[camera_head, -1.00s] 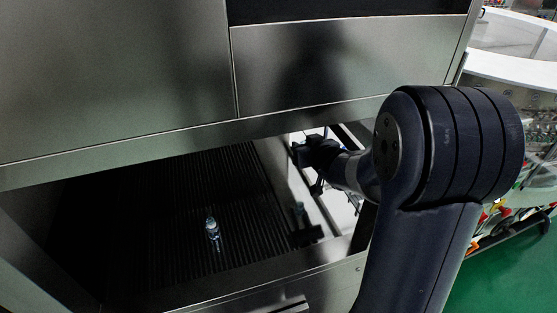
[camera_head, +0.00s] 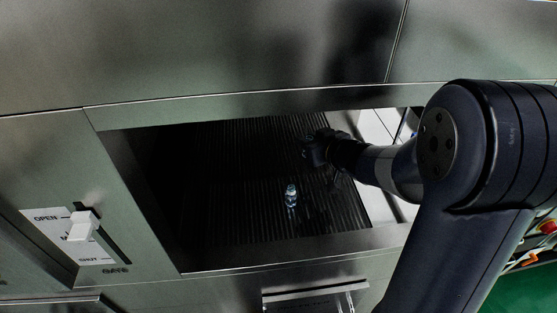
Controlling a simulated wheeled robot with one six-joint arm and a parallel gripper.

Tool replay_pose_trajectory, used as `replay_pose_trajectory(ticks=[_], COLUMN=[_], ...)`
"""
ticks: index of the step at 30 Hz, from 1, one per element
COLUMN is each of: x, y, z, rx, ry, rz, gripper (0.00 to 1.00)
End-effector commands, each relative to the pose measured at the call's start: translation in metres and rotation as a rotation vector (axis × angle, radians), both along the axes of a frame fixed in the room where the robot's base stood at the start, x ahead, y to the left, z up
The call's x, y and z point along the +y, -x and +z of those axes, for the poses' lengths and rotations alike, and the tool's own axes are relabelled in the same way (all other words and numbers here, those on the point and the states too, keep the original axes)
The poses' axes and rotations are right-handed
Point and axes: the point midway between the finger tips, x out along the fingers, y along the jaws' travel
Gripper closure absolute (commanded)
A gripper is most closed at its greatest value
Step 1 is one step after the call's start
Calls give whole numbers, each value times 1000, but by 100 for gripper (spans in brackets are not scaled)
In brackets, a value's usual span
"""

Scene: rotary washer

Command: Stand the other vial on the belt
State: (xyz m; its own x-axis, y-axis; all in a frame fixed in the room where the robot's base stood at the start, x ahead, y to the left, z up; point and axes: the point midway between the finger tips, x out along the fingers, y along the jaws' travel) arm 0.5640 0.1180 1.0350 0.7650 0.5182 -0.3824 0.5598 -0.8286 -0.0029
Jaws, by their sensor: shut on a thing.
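A small clear vial with a bluish top (camera_head: 291,195) stands on the dark ribbed belt (camera_head: 240,220) inside the washer opening, right of the belt's middle. My gripper (camera_head: 333,181) is inside the opening, up and to the right of that vial, and looks apart from it. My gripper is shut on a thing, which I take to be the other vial. The held vial is lost in the dark around the fingers, so I cannot tell its tilt or its height over the belt.
Steel panels frame the opening above, and a front sill (camera_head: 300,255) runs below. A white gate lever (camera_head: 83,226) between OPEN and SHUT labels is at the left. A handle (camera_head: 315,290) sits below the sill. The belt left of the standing vial looks clear.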

Motion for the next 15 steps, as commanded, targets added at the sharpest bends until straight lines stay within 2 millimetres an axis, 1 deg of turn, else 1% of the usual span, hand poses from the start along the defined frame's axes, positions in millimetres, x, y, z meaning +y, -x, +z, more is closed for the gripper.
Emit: replay_pose_trajectory(ticks=[1,3,8,15], x=[0,0,0,0], y=[0,0,0,0], z=[-17,-29,-42,-74], rx=[5,5,1,3], ry=[0,-2,0,-1], rz=[0,-1,0,-1], gripper=[96,96,96,96])
